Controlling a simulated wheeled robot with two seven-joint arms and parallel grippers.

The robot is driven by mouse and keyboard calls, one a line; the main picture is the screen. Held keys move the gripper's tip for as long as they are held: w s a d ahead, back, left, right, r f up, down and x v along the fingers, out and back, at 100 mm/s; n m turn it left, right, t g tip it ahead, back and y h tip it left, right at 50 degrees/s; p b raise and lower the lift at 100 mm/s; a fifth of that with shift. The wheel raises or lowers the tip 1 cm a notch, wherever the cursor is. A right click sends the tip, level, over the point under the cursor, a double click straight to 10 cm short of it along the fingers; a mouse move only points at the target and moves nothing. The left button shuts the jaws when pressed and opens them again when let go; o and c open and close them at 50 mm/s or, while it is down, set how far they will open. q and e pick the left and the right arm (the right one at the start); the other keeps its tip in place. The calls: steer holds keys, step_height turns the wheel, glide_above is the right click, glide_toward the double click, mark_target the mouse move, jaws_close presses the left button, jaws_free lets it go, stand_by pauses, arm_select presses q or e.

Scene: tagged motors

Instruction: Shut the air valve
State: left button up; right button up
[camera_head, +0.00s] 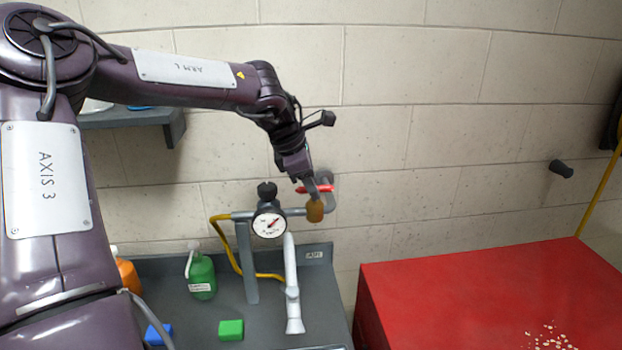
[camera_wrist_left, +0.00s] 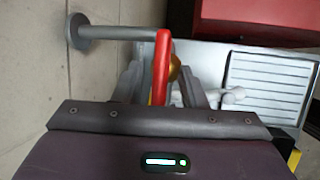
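The air valve has a red lever (camera_head: 317,189) above a brass body (camera_head: 314,211) on a grey pipe (camera_head: 295,212). In the head view the lever lies about level, roughly in line with the pipe. My left gripper (camera_head: 312,184) is at the lever and hides part of it. In the left wrist view the red lever (camera_wrist_left: 162,66) stands between the two fingers of my left gripper (camera_wrist_left: 161,82), with gaps beside it. The fingers look open. The brass body (camera_wrist_left: 175,69) shows partly behind the lever. My right gripper is in neither view.
A pressure gauge (camera_head: 269,224) with a black knob sits left of the valve. A yellow hose (camera_head: 223,240) runs by the pipe. A green bottle (camera_head: 202,277), green block (camera_head: 231,330) and blue block (camera_head: 158,333) stand on the grey bench. A red cabinet (camera_head: 480,290) is at right.

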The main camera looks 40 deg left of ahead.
arm_select(q)
steer(key=shift+d+r, duration=0.1)
steer(key=shift+c, duration=0.4)
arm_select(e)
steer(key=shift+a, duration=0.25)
arm_select(q)
jaws_close()
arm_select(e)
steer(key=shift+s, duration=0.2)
